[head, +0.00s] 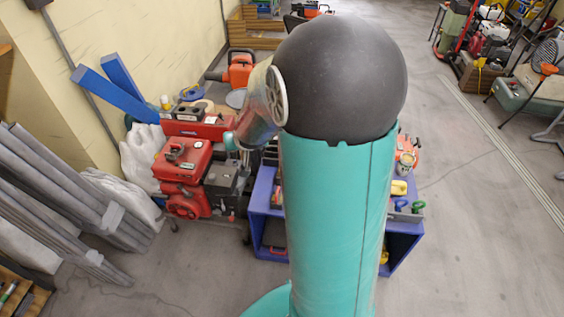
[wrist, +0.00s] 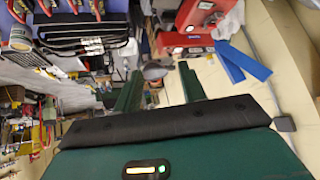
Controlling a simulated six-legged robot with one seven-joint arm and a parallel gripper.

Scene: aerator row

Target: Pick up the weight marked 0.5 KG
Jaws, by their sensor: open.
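No marking 0.5 KG can be read in either view. In the head view, small ring-handled pieces that look like weights stand at the right end of the blue-purple bench (head: 403,228): a green one (head: 418,206) and a purple one (head: 401,204). A yellow piece (head: 399,187) lies just behind them. My arm hides the middle of the bench. My gripper (wrist: 159,84) shows in the wrist view with its two green fingers apart and nothing between them. It is away from these pieces, and they cannot be made out in the wrist view.
A red engine-like machine (head: 184,165) stands left of the bench. Blue bars (head: 108,88) lean at the wall, and grey slats (head: 65,195) are stacked at the left. An orange machine (head: 240,70) stands behind. The floor (head: 480,240) right of the bench is clear.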

